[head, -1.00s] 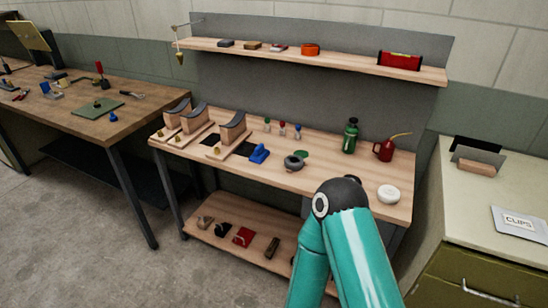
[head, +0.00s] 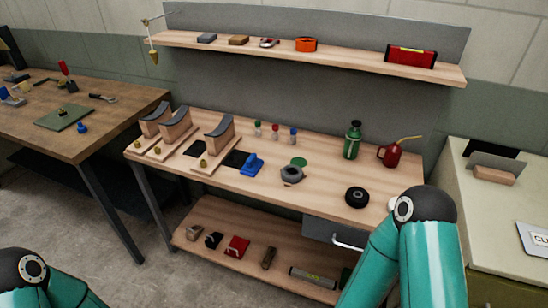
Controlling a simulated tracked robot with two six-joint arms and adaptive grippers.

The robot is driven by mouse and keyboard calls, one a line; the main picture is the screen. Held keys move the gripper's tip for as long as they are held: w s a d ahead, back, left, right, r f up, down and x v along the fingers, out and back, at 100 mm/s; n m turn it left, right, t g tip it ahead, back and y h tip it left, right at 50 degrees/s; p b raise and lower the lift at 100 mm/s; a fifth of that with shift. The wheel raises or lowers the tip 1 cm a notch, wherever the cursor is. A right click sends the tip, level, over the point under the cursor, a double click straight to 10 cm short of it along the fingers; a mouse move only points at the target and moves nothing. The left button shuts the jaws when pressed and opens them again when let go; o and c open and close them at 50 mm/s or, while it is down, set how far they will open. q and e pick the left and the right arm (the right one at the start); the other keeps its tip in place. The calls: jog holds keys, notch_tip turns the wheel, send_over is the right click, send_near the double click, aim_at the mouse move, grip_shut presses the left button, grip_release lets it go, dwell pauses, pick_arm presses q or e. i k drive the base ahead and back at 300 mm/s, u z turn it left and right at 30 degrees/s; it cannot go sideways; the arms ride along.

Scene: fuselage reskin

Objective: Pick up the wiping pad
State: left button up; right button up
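I cannot tell for sure which object is the wiping pad. On the middle bench (head: 330,203) lie a flat green disc (head: 299,162), a blue block-like tool (head: 252,164) and a grey round item (head: 291,174). A black round item (head: 356,197) lies nearer the right end. A white round item shows only as a sliver beside my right arm. The upper shelf (head: 350,56) holds a grey block (head: 207,38) and a tan block (head: 239,40). Only upper parts of my arms show, at lower left and lower right. Neither gripper is in view.
Curved wooden cradles (head: 218,138) stand on the bench's left. A green bottle (head: 352,141) and red oil can (head: 394,154) stand at the back right. A lower shelf (head: 215,262) holds several small items. A cabinet is at right, a brown table (head: 130,118) at left.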

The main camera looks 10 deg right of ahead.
aim_at(252, 167)
jog(key=z, duration=0.05)
jog(key=i, duration=0.85)
jog(key=u, duration=0.6)
